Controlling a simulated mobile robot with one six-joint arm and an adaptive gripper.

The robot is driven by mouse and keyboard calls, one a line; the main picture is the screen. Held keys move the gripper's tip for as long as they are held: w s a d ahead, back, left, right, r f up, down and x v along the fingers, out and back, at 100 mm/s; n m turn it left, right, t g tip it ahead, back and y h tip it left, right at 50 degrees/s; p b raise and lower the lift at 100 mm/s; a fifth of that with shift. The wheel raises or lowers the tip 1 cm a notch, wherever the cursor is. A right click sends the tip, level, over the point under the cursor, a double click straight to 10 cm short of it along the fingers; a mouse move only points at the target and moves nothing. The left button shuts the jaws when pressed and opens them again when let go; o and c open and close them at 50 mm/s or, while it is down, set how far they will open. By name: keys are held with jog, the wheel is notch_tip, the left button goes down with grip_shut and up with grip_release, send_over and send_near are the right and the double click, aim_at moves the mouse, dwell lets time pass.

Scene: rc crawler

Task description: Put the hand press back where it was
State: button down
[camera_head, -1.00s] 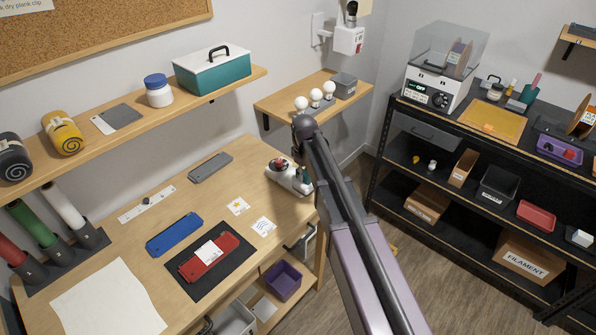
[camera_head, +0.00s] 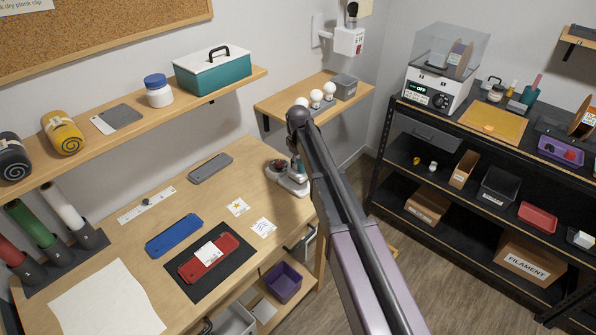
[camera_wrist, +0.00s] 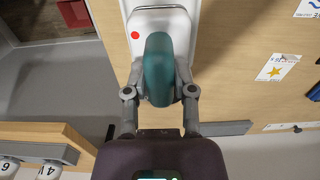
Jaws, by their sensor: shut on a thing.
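The hand press has a white base (camera_head: 292,186) with a teal handle (camera_head: 297,166). It is at the right rear end of the wooden workbench in the head view, partly hidden behind my arm. In the wrist view, the white body (camera_wrist: 134,35) with a red dot and the teal handle (camera_wrist: 158,72) fill the top middle. My gripper (camera_wrist: 160,70) is shut on the teal handle, one finger on each side. I cannot tell whether the base touches the bench.
A grey plank (camera_head: 210,168), star card (camera_head: 237,207) and lettered card (camera_head: 263,227) lie on the bench (camera_head: 130,240). Bulbs stand on a small shelf (camera_head: 268,102) behind. Bare wood surrounds the cards.

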aim_at(299, 170)
jog(key=shift+f+b, duration=1.55)
jog(key=shift+f, duration=0.2)
jog(key=shift+f, duration=0.1)
jog(key=shift+c, duration=2.2)
grip_release()
notch_tip(299, 170, up, 12)
jog(key=p, duration=1.2)
jog(key=shift+s, duration=0.1)
jog(key=s+d+m, duration=1)
jog(key=s+d, duration=1.3)
jog(key=s, duration=0.2)
jog(key=shift+s, duration=0.4)
